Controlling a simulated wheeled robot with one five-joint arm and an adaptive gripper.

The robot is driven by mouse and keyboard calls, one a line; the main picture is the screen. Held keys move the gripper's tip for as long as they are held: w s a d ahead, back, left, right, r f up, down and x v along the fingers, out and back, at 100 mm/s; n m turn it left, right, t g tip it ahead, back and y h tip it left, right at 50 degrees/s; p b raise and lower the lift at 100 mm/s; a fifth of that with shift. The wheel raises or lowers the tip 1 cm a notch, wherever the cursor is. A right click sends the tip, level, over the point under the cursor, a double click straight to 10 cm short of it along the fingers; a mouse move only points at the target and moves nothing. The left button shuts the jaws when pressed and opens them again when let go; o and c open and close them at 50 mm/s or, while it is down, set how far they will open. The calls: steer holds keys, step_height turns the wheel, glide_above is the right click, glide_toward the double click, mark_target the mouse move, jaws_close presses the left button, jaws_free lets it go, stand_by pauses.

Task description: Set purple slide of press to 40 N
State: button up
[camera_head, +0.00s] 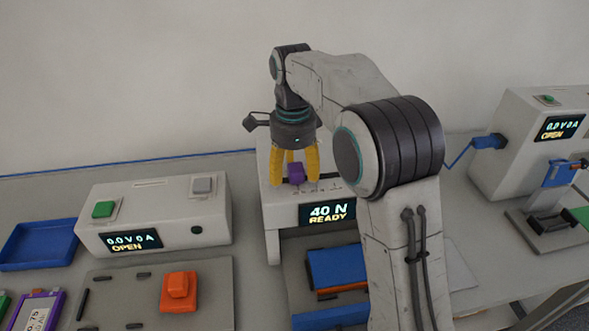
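The press (280,216) is a pale box behind my arm, and its display (327,213) reads "40 N" and "READY". The small purple slide (296,173) sits on top of the press, toward the left of its scale. My gripper (295,180) points down over the press, with its yellow fingers on either side of the purple slide. I cannot tell whether the fingers touch the slide or stand slightly apart from it. My arm hides the right part of the press and part of the scale.
A cycler box (160,211) at left shows "0.0 V 0 A OPEN"; another box (515,146) stands at right. A blue tray (38,244), an orange block (179,291) on a grey plate and a blue block (336,268) before the press occupy the bench.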

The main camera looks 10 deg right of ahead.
mark_target(294, 167)
step_height(294, 167, up, 11)
steer(key=shift+f, duration=0.1)
steer(key=shift+r, duration=0.5)
stand_by(0.5)
steer(key=shift+d+r, duration=0.1)
stand_by(0.4)
